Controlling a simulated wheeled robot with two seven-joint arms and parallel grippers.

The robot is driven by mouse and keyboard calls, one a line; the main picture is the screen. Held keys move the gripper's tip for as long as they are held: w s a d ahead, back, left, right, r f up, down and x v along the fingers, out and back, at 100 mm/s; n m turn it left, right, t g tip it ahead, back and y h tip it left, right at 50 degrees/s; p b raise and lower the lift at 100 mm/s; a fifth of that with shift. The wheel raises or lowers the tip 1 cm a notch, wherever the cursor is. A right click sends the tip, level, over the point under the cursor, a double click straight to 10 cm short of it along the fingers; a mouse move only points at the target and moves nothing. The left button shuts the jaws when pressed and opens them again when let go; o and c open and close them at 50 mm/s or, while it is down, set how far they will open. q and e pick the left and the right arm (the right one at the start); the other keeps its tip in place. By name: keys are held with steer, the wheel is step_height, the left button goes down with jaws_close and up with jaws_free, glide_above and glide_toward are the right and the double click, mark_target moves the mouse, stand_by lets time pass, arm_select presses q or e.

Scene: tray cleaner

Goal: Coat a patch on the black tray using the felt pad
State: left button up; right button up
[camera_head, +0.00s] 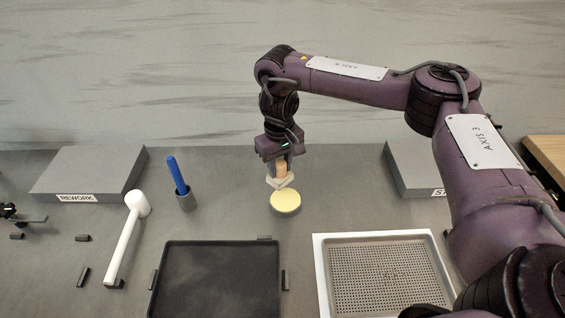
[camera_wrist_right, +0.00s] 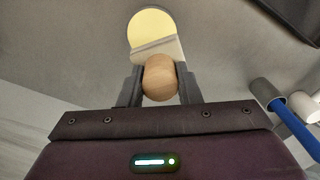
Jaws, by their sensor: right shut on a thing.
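My right gripper (camera_head: 281,168) is shut on the wooden knob (camera_wrist_right: 160,78) of the felt pad, with a finger on each side. The pale felt pad (camera_head: 280,182) hangs tilted below the knob; it also shows in the right wrist view (camera_wrist_right: 158,50). It is at the back edge of a round pale-yellow dish (camera_head: 286,202), and I cannot tell whether they touch. The black tray (camera_head: 158,282) lies in front, left of centre, its bottom cut off by the frame. My left gripper is not in view.
A white-rimmed perforated tray (camera_head: 319,262) lies at front right. A white mallet (camera_head: 124,240), a blue-handled tool (camera_head: 177,175) in a holder and a grey REWORK block (camera_head: 90,172) stand left. Another grey block (camera_head: 408,178) is behind my right arm. Small dark stops surround the black tray.

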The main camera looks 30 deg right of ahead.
mark_target(286, 174)
steer(key=shift+s+d+f, duration=0.3)
steer(key=shift+d+f, duration=0.5)
steer(key=shift+f, duration=0.15)
steer(key=shift+a+f+b, duration=0.15)
steer(key=shift+f+b, duration=0.25)
steer(key=shift+b, duration=0.2)
step_height(286, 174, down, 5)
steer(key=b, duration=0.6)
steer(key=shift+f+b, duration=0.4)
steer(key=shift+f, duration=0.05)
steer(key=shift+s+f+p, duration=0.1)
steer(key=shift+f+p, duration=0.05)
steer(key=shift+p, duration=0.25)
stand_by(1.5)
